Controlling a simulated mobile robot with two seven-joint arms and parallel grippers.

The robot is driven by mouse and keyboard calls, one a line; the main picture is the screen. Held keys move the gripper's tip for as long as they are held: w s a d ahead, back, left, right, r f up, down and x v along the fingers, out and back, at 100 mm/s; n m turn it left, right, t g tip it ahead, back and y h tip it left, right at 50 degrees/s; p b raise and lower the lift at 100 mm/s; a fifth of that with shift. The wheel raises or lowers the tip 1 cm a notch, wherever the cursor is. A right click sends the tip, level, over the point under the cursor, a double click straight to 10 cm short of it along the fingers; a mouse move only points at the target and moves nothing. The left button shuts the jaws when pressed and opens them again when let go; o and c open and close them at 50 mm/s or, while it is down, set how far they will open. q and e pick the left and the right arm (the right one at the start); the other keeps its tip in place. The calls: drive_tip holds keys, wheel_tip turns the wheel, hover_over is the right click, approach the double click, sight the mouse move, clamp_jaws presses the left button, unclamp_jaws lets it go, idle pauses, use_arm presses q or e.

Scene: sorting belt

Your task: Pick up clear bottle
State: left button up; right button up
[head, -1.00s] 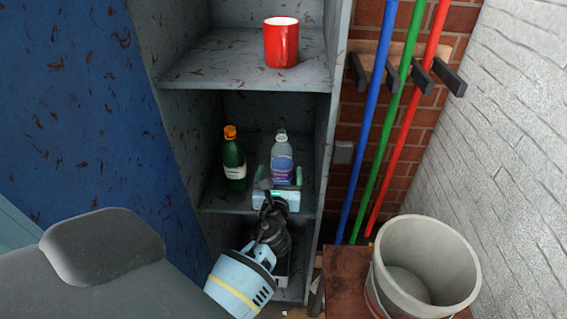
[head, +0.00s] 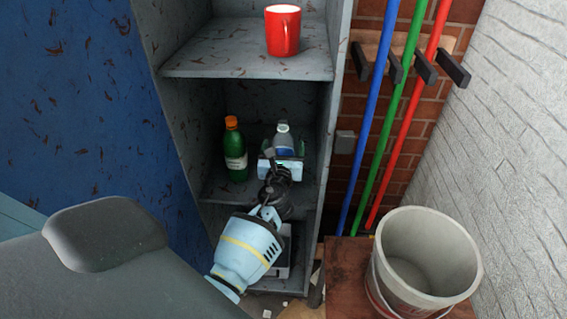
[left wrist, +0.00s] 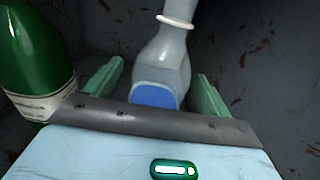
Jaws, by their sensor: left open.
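The clear bottle (head: 284,139) with a white cap and a blue-purple label stands on the middle shelf of the grey cabinet. Its lower part is hidden behind my left gripper (head: 283,158). In the left wrist view the clear bottle (left wrist: 166,65) stands between the two green fingers of my left gripper (left wrist: 157,92), with a gap on each side. The gripper is open. My right gripper is not in view.
A green bottle (head: 235,150) with an orange cap stands close on the left on the same shelf; it also shows in the left wrist view (left wrist: 35,50). A red mug (head: 283,31) is on the shelf above. A grey bucket (head: 428,225) and coloured poles (head: 372,95) are at the right.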

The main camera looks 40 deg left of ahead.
use_arm(q)
drive_tip(key=shift+w+a, duration=0.3)
drive_tip(key=shift+w, duration=0.15)
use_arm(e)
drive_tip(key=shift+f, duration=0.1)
use_arm(q)
drive_tip(key=c, duration=1.6)
drive_tip(key=shift+r, duration=0.15)
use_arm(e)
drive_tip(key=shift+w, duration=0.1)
